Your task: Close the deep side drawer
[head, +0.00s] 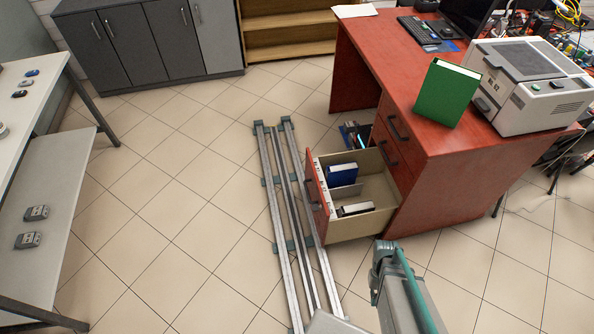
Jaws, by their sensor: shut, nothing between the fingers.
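The deep side drawer (364,228) is the bottom drawer of the red desk (450,190). It stands pulled well out to the left, and its beige inside is open to view. Its red front (317,198) carries a dark handle (309,192) on the left face. Inside are a blue binder or box (342,174) and a dark-edged white book (356,209). My arm comes up from the bottom edge, in front of the drawer's near side and apart from it in the picture. I cannot make out my gripper.
Metal rails (290,210) run along the floor just left of the drawer front. A green binder (446,93) and a printer (530,80) stand on the desk. Some small items (354,134) sit beyond the drawer. The tiled floor (180,210) to the left is clear.

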